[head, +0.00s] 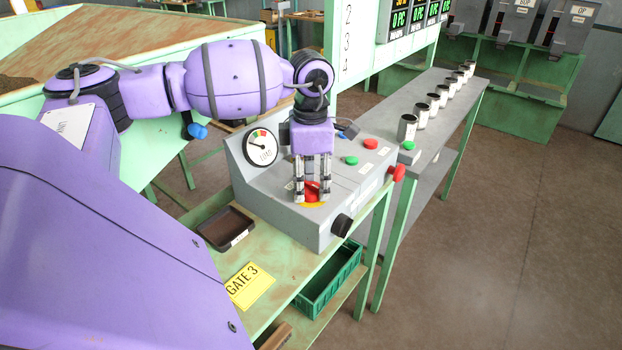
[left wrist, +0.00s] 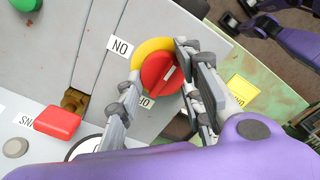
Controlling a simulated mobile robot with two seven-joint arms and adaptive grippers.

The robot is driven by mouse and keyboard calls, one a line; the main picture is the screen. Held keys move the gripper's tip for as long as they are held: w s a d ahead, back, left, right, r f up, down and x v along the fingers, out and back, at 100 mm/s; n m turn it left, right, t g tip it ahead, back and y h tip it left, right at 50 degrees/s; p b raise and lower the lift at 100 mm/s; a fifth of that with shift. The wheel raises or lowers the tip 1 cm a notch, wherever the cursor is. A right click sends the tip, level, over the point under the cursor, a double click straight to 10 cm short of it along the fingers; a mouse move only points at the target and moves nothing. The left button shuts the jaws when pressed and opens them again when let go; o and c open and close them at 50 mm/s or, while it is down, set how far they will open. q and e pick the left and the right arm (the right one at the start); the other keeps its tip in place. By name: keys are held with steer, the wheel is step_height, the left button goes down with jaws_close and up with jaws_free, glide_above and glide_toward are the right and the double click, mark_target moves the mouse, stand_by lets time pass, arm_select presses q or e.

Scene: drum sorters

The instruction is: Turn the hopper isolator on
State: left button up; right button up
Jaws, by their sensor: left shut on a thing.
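The hopper isolator is a round red rotary switch (head: 311,190) on a yellow plate, on the sloped face of a grey console (head: 262,201). In the left wrist view the red switch (left wrist: 160,75) has a raised grip lying diagonally, with the yellow plate (left wrist: 147,49) curving around it. A white ON label (left wrist: 120,47) sits beside the plate; another label below is partly covered. My left gripper (head: 312,197) points down at the switch, its fingers on either side of it and shut on it. Its fingers (left wrist: 163,84) also show in the left wrist view.
The console also carries a dial gauge (head: 261,147), a red button (head: 370,143), a green button (head: 351,160) and a black side knob (head: 342,225). A dark tray (head: 226,228) and yellow GATE 3 sign (head: 250,285) lie nearby. Several cans line the grey bench (head: 458,110).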

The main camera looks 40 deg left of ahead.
arm_select(q)
steer(key=m+b, duration=0.1)
steer(key=m, duration=0.2)
steer(key=shift+w+a, duration=0.15)
steer(key=m+b, duration=0.1)
steer(key=m, duration=0.3)
steer(key=shift+b, duration=0.35)
steer(key=m+b, duration=0.1)
steer(key=m, duration=0.1)
steer(key=shift+w+r+m, duration=0.1)
steer(key=shift+m, duration=0.3)
steer(key=m, duration=0.2)
steer(key=shift+d+m, duration=0.2)
steer(key=shift+m, duration=0.1)
steer(key=shift+d+r+m+b, duration=0.15)
steer(key=shift+m+b, duration=0.45)
steer(key=shift+m, duration=1.1)
arm_select(e)
steer(key=shift+g, duration=0.3)
steer(key=shift+s+f, duration=0.35)
steer(key=shift+f, duration=0.5)
steer(key=shift+s+f, duration=0.3)
steer(key=shift+f, duration=0.6)
steer(key=shift+s+f, duration=0.35)
steer(key=shift+f, duration=0.65)
